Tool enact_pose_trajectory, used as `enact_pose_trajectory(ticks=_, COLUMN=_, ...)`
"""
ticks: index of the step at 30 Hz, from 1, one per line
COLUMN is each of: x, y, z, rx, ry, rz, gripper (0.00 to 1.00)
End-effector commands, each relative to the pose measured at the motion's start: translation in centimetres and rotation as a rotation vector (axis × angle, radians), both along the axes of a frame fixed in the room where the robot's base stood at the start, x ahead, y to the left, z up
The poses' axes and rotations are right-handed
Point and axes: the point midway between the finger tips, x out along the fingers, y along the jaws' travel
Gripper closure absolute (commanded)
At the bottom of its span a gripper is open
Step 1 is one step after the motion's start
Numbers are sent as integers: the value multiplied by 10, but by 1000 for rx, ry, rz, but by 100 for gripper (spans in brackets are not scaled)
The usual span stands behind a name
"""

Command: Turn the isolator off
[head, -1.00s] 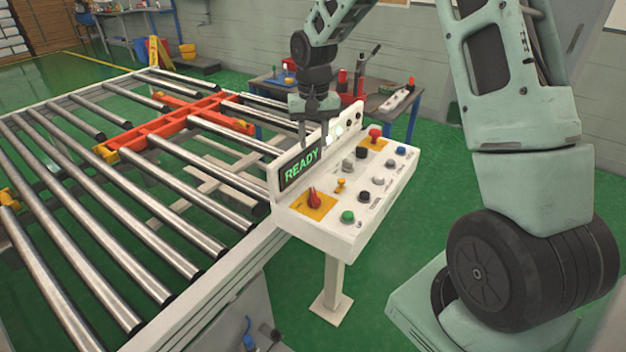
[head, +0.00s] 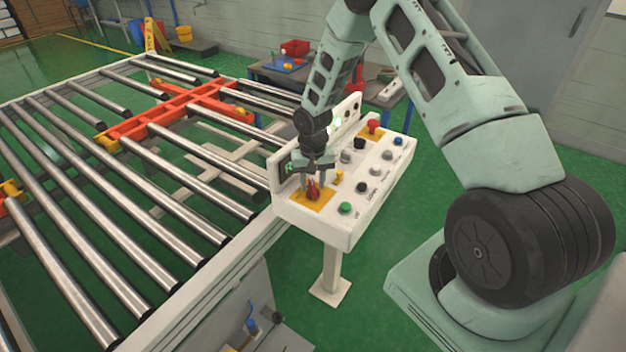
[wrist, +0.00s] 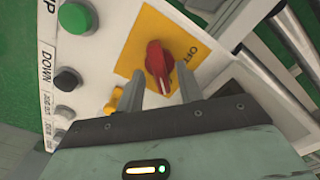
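The isolator is a red rotary knob (wrist: 158,65) on a yellow square plate (wrist: 140,42) marked OFF, seen in the wrist view. In the head view the red knob (head: 312,192) sits at the near left of the white control panel (head: 322,225). My gripper (head: 313,182) is over the knob, pointing down. In the wrist view its two fingers (wrist: 162,90) are apart, with the knob between and just beyond their tips. I cannot tell whether either finger touches it.
Beside the isolator are a green button (head: 346,208), a small yellow switch (head: 339,174), several black and grey knobs, and a red button (head: 374,127). The raised display is partly hidden by my gripper. The roller conveyor (head: 110,190) lies left of the panel.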

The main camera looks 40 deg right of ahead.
Motion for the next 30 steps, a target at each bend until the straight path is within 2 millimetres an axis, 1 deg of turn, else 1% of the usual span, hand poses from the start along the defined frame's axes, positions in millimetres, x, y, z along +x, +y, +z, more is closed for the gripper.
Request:
enact_pose_trajectory(ticks=4, x=0, y=0, z=-6, rx=0, ry=0, rz=-1, gripper=64)
enact_pose_trajectory(ticks=11, x=0, y=0, z=-7, rx=0, ry=-1, rz=0, gripper=64)
enact_pose_trajectory(ticks=12, x=0, y=0, z=-6, rx=0, ry=-1, rz=0, gripper=69)
enact_pose_trajectory(ticks=14, x=0, y=0, z=-6, rx=0, ry=-1, rz=0, gripper=86)
enact_pose_trajectory(ticks=15, x=0, y=0, z=-6, rx=0, ry=0, rz=0, gripper=97)
enact_pose_trajectory(ticks=16, x=0, y=0, z=-6, rx=0, ry=0, rz=0, gripper=100)
enact_pose_trajectory(ticks=25, x=0, y=0, z=-7, rx=0, ry=0, rz=17, gripper=100)
enact_pose_trajectory(ticks=30, x=0, y=0, z=-7, rx=0, ry=1, rz=77, gripper=100)
